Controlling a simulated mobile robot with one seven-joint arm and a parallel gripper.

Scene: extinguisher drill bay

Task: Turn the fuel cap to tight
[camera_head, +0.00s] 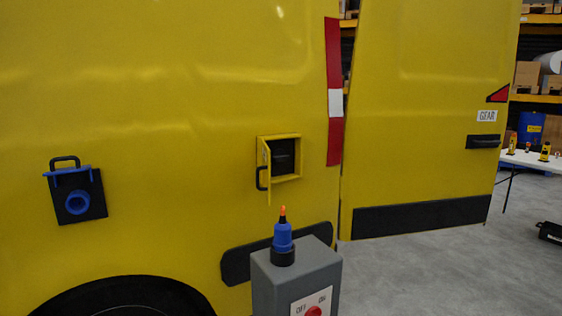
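A small yellow filler recess (298,141) is set in the side of the yellow van, with its door (266,165) swung open toward me and a black handle on it. Inside the recess is a dark, rounded piece that looks like the fuel cap (284,157). It is in shadow, so I cannot tell how far it is turned or any marking on it. My gripper is not in view.
A grey post (290,270) with a red OFF/ON knob (313,311) and a blue, orange-tipped bottle (283,238) stands in front, below the recess. Left is a blue inlet (77,202) with a raised flap. A van door (425,110) labelled GEAR and open floor are right.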

